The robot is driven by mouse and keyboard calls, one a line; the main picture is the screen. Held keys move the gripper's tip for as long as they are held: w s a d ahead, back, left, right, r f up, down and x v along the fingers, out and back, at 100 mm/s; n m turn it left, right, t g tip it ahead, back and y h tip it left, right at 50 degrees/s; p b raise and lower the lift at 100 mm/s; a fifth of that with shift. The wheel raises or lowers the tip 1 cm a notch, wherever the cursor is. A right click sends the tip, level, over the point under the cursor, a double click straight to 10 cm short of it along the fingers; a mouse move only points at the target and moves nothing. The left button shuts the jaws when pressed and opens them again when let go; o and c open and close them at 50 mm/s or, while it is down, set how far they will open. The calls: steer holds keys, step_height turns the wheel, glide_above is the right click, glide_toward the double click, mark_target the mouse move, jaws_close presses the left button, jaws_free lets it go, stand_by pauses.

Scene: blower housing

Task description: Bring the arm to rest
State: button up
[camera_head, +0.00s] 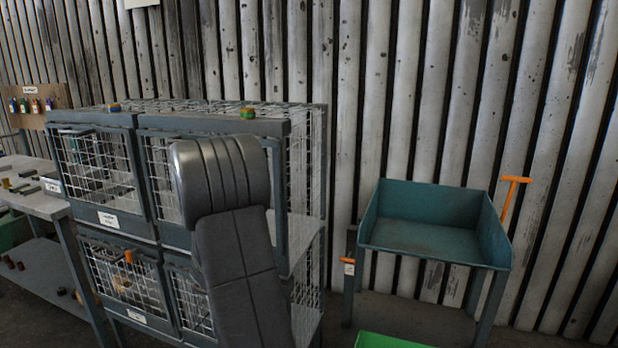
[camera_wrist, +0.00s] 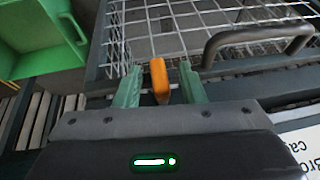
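My gripper (camera_wrist: 160,86) shows in the wrist view with its two green fingers apart. An orange block-like piece (camera_wrist: 160,78) stands between the fingers, with a visible gap on each side. I cannot tell what it is fixed to. In the head view my grey arm rises in front of the wire cage cabinet (camera_head: 205,122) and hides part of its right doors. My gripper is hidden in that view. An orange piece (camera_head: 128,257) also shows at the lower left cage door; I cannot tell whether it is the same one.
Wire mesh (camera_wrist: 205,35), a dark bar handle (camera_wrist: 258,38) and a white label (camera_wrist: 300,148) are close to my gripper. A green bin (camera_wrist: 45,38) is at upper left. In the head view, a teal tray table (camera_head: 425,237) stands right and a workbench (camera_head: 40,203) left.

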steer(key=shift+r+t+y+p, duration=0.15)
steer(key=shift+t+y+p, duration=0.25)
steer(key=shift+y+p, duration=0.95)
steer(key=shift+m+p, duration=0.3)
steer(key=shift+p, duration=0.9)
steer(key=shift+f+t+y+p, duration=0.2)
steer(key=shift+t+y+p, duration=0.15)
steer(key=shift+t+y, duration=0.1)
steer(key=shift+r, duration=0.1)
